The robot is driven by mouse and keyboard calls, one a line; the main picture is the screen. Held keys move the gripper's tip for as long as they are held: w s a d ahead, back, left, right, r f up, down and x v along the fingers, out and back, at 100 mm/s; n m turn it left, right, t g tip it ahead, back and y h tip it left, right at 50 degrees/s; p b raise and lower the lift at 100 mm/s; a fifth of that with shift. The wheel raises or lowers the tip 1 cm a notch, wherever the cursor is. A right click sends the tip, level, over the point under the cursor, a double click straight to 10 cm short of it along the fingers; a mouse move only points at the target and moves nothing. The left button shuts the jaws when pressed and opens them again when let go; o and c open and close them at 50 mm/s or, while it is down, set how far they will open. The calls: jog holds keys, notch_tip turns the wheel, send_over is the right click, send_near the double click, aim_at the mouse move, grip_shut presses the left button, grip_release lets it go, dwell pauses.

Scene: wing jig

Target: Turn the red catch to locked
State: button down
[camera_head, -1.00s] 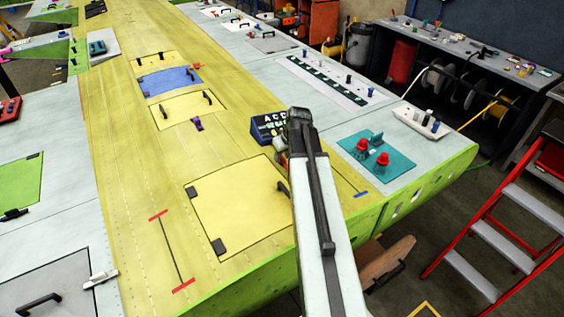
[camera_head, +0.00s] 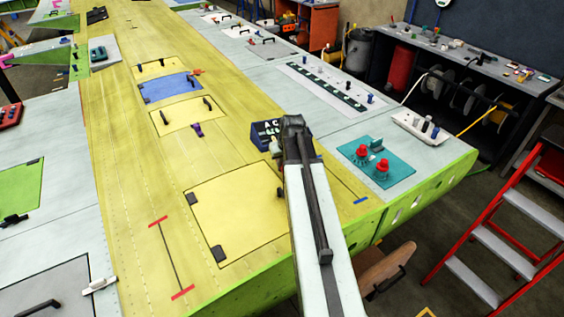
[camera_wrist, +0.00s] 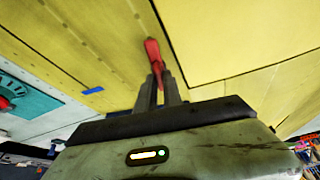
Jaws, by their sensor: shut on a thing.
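The red catch (camera_wrist: 153,50) is a narrow red lever at the edge of a yellow panel in the wrist view. My gripper (camera_wrist: 158,78) is shut on it, with the two dark fingers at its lower end. The catch points up in that view, leaning slightly left. In the head view my arm hides the catch and the fingers, near the right side of the large yellow panel (camera_head: 240,210). I cannot tell from these views whether the catch is at its locked position.
A teal plate (camera_head: 400,170) with red knobs lies to the right. A black handle sits on the panel beside my arm. A red stepladder (camera_head: 490,215) stands at the right, off the wing.

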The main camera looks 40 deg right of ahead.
jog(key=m, duration=0.2)
jog(key=m+h, duration=0.1)
jog(key=shift+w+a+m+g, duration=0.1)
jog(key=shift+a+m+g, duration=0.1)
jog(key=shift+m+g, duration=0.15)
jog(key=m, duration=0.2)
jog(key=m+g+h, duration=0.1)
jog(key=m, duration=0.1)
jog(key=shift+w+m+h, duration=0.2)
jog(key=shift+m+h, duration=0.1)
jog(key=shift+m, duration=0.05)
jog(key=m+g, duration=0.1)
jog(key=m, duration=0.2)
jog(key=shift+w+a, duration=0.1)
jog(key=shift+w+m+g+h, duration=0.15)
jog(key=shift+m+g, duration=0.3)
jog(key=shift+m, duration=0.55)
jog(key=shift+s+m+g+h, duration=0.1)
jog(key=shift+m+g+h, duration=0.25)
jog(key=shift+m, duration=0.65)
jog(key=c, duration=1.5)
grip_release()
